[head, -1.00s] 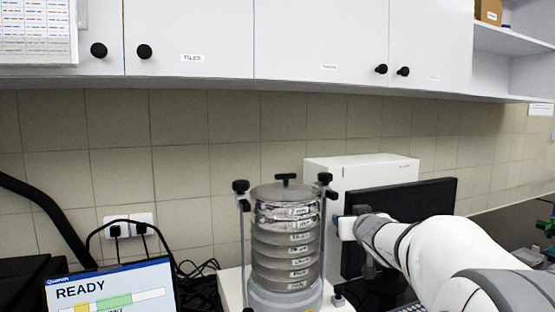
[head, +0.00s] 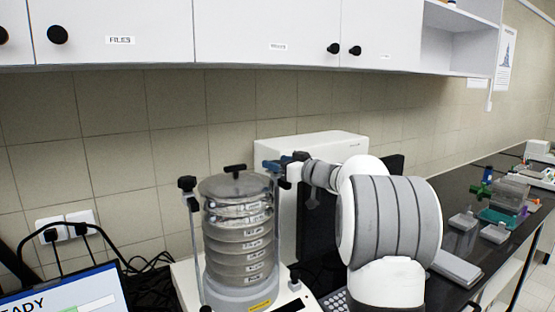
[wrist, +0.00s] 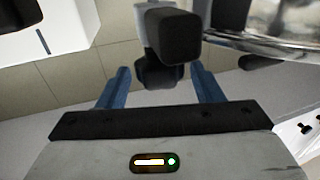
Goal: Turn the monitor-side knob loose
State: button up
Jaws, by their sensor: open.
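The sieve shaker holds a stack of metal sieves (head: 240,228) under a lid with a black handle, between two upright rods topped by black knobs. The left knob (head: 187,184) is free. The monitor-side knob (head: 286,160) is at the top of the right rod, partly hidden by my gripper (head: 279,165) in the head view. In the wrist view the black knob (wrist: 174,38) looms close, with its lower dark part between the two blue fingers of my gripper (wrist: 160,85). The fingers are open on either side; a gap shows beside them. I cannot tell whether either touches.
A dark monitor (head: 312,225) stands behind my arm, with a white box (head: 310,147) behind it. Cabinets (head: 250,35) hang above. A screen (head: 65,295) is at lower left. Racks and trays (head: 495,233) stand on the bench at right.

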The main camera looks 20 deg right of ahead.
jog(key=shift+w+a, duration=0.25)
jog(key=shift+w, duration=0.2)
jog(key=c, duration=1)
jog(key=shift+a+m+t+h+b, duration=0.1)
jog(key=shift+m+t+h+b, duration=0.5)
jog(key=shift+h, duration=0.5)
jog(key=shift+m+h+b, duration=0.3)
jog(key=shift+m+h, duration=0.7)
jog(key=shift+h, duration=0.2)
jog(key=o, duration=1)
